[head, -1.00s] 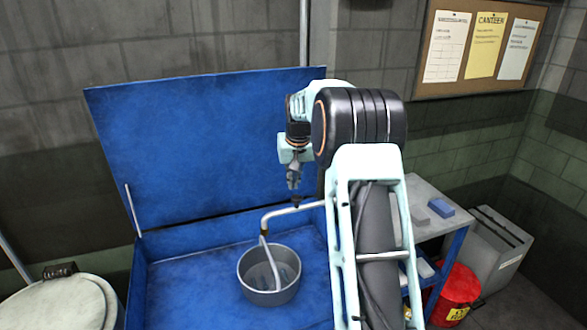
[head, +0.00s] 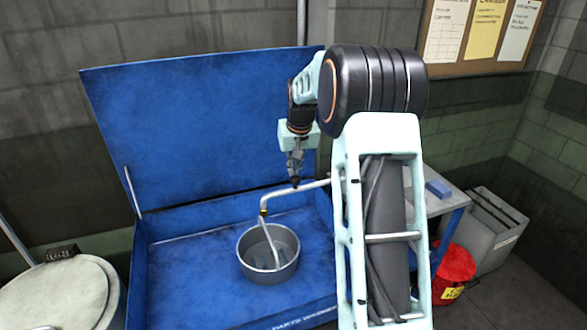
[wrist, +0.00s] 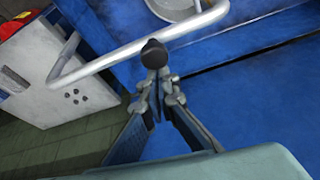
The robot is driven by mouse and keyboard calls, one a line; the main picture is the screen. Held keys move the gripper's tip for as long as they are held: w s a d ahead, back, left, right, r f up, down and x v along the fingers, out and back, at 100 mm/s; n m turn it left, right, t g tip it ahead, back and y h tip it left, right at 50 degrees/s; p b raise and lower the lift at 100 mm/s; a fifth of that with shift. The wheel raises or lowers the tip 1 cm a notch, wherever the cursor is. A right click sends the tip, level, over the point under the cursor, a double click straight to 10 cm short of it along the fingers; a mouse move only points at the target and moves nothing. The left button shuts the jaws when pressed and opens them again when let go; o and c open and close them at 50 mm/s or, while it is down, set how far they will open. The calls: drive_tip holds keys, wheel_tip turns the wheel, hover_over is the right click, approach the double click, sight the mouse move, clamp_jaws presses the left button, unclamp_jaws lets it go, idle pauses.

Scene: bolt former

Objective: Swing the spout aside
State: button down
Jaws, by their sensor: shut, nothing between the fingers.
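The spout (head: 292,191) is a bent silver pipe that comes in from the right over the blue parts washer (head: 180,285). Its downturned end hangs over a round grey basin (head: 270,252). My gripper (head: 295,181) is shut and empty, pointing down close to the horizontal part of the pipe. In the wrist view my gripper (wrist: 154,62) has its dark fingertips together, overlapping the pipe (wrist: 108,60) in the picture. I cannot tell whether they touch it. The far part of the pipe is hidden behind my arm in the head view.
The washer's raised blue lid (head: 200,140) stands behind the spout. A pale lidded drum (head: 60,295) stands at lower left.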

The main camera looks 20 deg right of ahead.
drive_tip(key=s+d+n+y+b, duration=0.4)
drive_tip(key=s+n, duration=0.4)
drive_tip(key=s, duration=0.6)
drive_tip(key=s+d+n+g+p, duration=0.1)
drive_tip(key=s+d+n, duration=0.2)
drive_tip(key=d, duration=0.4)
drive_tip(key=s+d+n+g+p, duration=0.2)
drive_tip(key=s+d+n, duration=0.2)
drive_tip(key=d, duration=0.3)
drive_tip(key=shift+s+d+n, duration=0.2)
drive_tip(key=shift+s+n, duration=0.05)
drive_tip(key=shift+n, duration=0.65)
drive_tip(key=shift+d, duration=0.2)
drive_tip(key=shift+a, duration=0.1)
